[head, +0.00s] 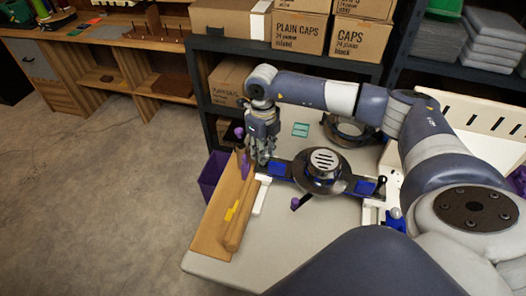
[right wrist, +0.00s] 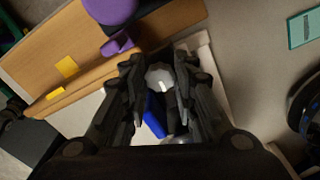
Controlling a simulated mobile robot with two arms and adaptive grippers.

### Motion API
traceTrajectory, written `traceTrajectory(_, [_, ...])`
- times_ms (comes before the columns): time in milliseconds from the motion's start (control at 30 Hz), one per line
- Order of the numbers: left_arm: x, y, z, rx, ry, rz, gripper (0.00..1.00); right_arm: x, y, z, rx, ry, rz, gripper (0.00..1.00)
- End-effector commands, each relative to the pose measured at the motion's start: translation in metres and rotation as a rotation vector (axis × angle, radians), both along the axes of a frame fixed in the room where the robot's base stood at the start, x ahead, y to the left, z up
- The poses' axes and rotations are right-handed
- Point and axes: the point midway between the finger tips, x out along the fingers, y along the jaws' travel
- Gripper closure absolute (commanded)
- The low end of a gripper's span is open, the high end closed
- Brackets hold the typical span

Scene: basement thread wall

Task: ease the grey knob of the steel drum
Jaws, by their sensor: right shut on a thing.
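The steel drum (head: 322,185) is a round, shiny body with a slotted top, set on a dark crossbar with blue pads on the worktable. My right gripper (head: 264,160) points down at the left end of that bar. In the right wrist view the pale grey, faceted knob (right wrist: 160,77) sits between the fingertips of my right gripper (right wrist: 159,80), which is shut on it. In the head view the fingers hide the knob. My left gripper is not in view.
A wooden board (head: 212,222) with a yellow piece (head: 232,211) and purple parts (head: 245,165) lies along the table's left edge, beside my right gripper. A dark ring-shaped part (head: 348,130) and a teal card (head: 300,129) lie behind the drum. The table front (head: 240,258) is clear.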

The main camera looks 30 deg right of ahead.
Motion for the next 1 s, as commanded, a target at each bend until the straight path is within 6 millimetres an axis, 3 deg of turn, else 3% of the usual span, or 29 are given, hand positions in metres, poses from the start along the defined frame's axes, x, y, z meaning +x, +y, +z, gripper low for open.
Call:
traceTrajectory(500, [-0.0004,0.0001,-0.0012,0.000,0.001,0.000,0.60,0.0008,-0.0004,0.0012,0.000,-0.003,0.022,0.98])
traceTrajectory(533, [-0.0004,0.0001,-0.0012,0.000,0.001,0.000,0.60,0.0008,-0.0004,0.0013,0.000,-0.003,0.022,0.72])
traceTrajectory(600, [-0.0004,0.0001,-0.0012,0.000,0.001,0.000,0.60,0.0008,-0.0004,0.0012,0.000,-0.003,0.022,0.56])
traceTrajectory(1000, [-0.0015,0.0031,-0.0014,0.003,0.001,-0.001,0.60,0.0006,0.0000,0.0036,0.001,-0.002,0.022,0.53])
